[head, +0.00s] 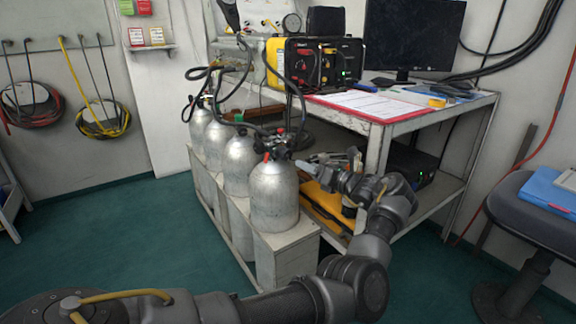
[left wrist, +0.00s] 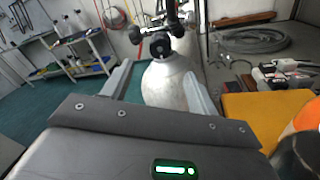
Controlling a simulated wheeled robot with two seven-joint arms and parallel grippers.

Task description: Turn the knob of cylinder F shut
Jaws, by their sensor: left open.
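Several silver cylinders stand in a row; the nearest cylinder (head: 275,198) has a black valve (head: 277,146) with hoses on top. I cannot read which one is marked F. My left gripper (head: 312,162) is just right of the nearest cylinder's top, pointing left at it. In the left wrist view, the open, empty fingers (left wrist: 157,69) frame a cylinder (left wrist: 168,82) lying beyond them. Its dark valve (left wrist: 160,45) stands above the finger gap, with a round black knob (left wrist: 135,35) to the left. No finger visibly touches the knob. My right gripper is out of view.
The cylinders stand in a pale rack (head: 286,257). A metal bench (head: 415,122) with a yellow-black air panel (head: 315,62) stands behind. Hoses (head: 300,95) hang over the valves. The green floor at left is clear.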

